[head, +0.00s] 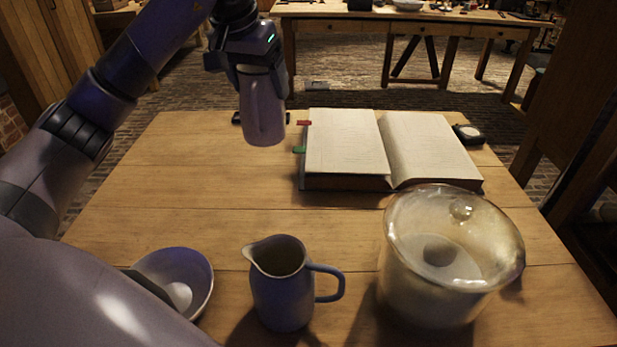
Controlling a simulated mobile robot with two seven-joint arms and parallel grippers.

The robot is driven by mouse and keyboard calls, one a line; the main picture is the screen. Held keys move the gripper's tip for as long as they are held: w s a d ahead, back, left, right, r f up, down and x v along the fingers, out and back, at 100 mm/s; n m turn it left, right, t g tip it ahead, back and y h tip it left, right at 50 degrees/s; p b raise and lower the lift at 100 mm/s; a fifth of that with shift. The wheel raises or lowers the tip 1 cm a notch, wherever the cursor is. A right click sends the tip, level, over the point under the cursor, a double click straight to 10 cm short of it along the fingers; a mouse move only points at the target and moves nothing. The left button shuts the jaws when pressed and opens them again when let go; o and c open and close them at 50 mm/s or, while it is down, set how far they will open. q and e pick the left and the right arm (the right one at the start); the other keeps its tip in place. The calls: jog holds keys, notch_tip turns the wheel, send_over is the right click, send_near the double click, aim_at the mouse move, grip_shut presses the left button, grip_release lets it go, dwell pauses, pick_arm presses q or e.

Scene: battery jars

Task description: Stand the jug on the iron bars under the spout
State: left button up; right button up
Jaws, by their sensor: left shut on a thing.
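A blue-grey jug (283,290) with a pouring lip and a side handle stands upright on the wooden table at the front middle. My left gripper (262,72) is shut on a tall grey-lilac vessel (263,115) over the far left of the table. That vessel hangs upright, with a strip like a handle facing me. I cannot tell whether its base touches the table. Dark ends of a low object (237,118) show on both sides of it at the table's far edge; I cannot tell if these are iron bars. I cannot make out a spout. My right gripper is not in view.
A lidded glass jar (440,290) stands at the front right. A blue-grey bowl (185,285) sits at the front left, partly behind my arm. A thick open book (345,150) and a small dark round item (468,134) lie at the back. The table's left middle is clear.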

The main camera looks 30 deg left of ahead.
pick_arm(q)
jog(key=shift+w+f, duration=0.1)
jog(key=shift+f, duration=0.1)
notch_tip(320, 180, down, 19)
jog(key=b, duration=0.3)
jog(key=shift+f, duration=0.2)
jog(key=shift+f, duration=0.1)
jog(key=o, duration=1.6)
